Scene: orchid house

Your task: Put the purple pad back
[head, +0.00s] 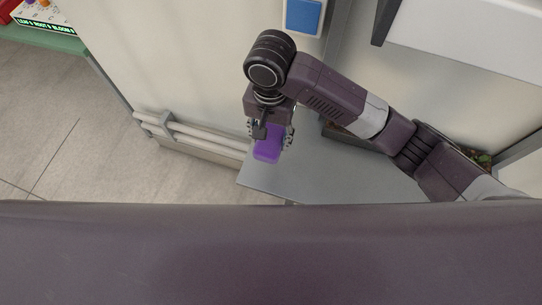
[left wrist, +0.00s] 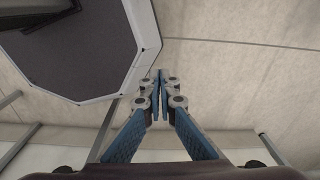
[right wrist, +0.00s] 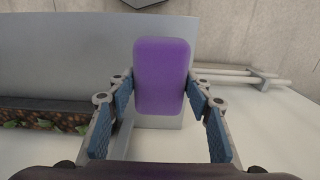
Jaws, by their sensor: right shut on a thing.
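The purple pad (head: 267,154) is a rounded block held in my right gripper (head: 271,134), above the near left corner of a grey metal surface. In the right wrist view the pad (right wrist: 162,76) stands lengthwise between the fingers (right wrist: 160,92), which touch it from both sides. My left gripper (left wrist: 159,88) shows only in its own wrist view; its fingertips meet with nothing between them. A blue pad (head: 304,14) sits in a white frame on the wall at the top of the head view.
The grey surface (head: 285,182) lies below the right arm, bare at its left end. A planter with soil and leaves (right wrist: 45,115) stands on it. White pipes (head: 200,137) run along the wall base. A green table (head: 50,40) stands far left, with open floor before it.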

